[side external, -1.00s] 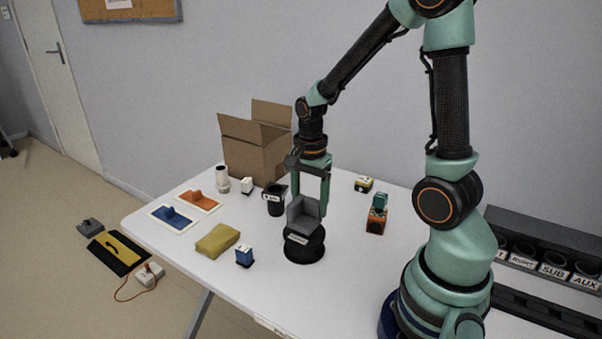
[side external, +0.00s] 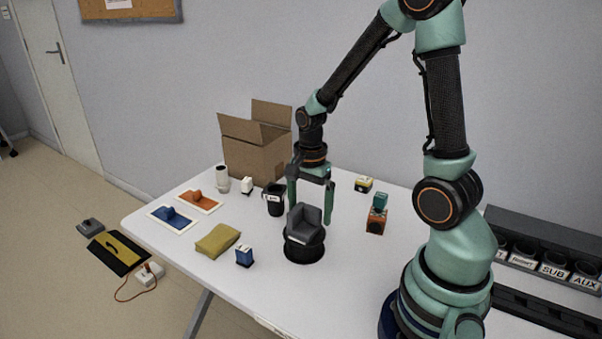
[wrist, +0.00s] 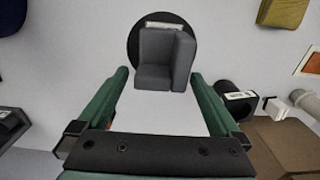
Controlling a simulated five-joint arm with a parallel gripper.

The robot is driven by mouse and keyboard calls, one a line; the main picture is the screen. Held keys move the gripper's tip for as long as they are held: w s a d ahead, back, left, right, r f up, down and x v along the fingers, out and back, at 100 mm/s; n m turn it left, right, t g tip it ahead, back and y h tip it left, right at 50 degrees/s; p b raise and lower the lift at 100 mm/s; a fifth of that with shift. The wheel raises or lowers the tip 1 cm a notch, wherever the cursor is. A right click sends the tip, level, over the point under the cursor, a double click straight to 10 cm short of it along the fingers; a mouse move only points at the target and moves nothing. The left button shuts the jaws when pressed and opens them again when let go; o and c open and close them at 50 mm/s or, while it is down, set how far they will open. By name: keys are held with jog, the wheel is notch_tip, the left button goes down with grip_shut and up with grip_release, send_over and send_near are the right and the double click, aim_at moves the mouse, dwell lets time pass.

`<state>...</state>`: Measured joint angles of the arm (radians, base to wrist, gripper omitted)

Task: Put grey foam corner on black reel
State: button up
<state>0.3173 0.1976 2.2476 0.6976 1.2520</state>
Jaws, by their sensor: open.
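The grey foam corner (side external: 304,217) rests on top of the black reel (side external: 303,250), which stands on the white table. In the wrist view the foam corner (wrist: 162,60) lies over the round black reel (wrist: 136,30), whose white label shows beside it. My gripper (side external: 310,197) is open, with its fingers behind and to either side of the foam corner in the side view. In the wrist view my gripper (wrist: 160,80) has its two green fingers wide apart, with nothing between them but bare table, and the foam corner is beyond their tips.
A black cup (side external: 275,200) stands close to the left of my gripper. A yellow sponge (side external: 217,241) and a blue block (side external: 244,257) lie left of the reel. An orange block (side external: 376,222) stands to the right. An open cardboard box (side external: 258,150) is behind.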

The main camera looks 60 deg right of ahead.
aim_at(309, 206)
notch_tip(309, 206, up, 12)
jog(key=s+a+r+n+t, duration=0.1)
jog(key=a+r+n+t, duration=0.1)
jog(key=a+n, duration=0.3)
jog(key=s+a+r+n+t, duration=0.1)
jog(key=a+r+n+t, duration=0.2)
jog(key=n, duration=1)
jog(key=shift+s+a+t, duration=0.25)
jog(key=shift+a+t, duration=0.05)
jog(key=shift+a, duration=0.8)
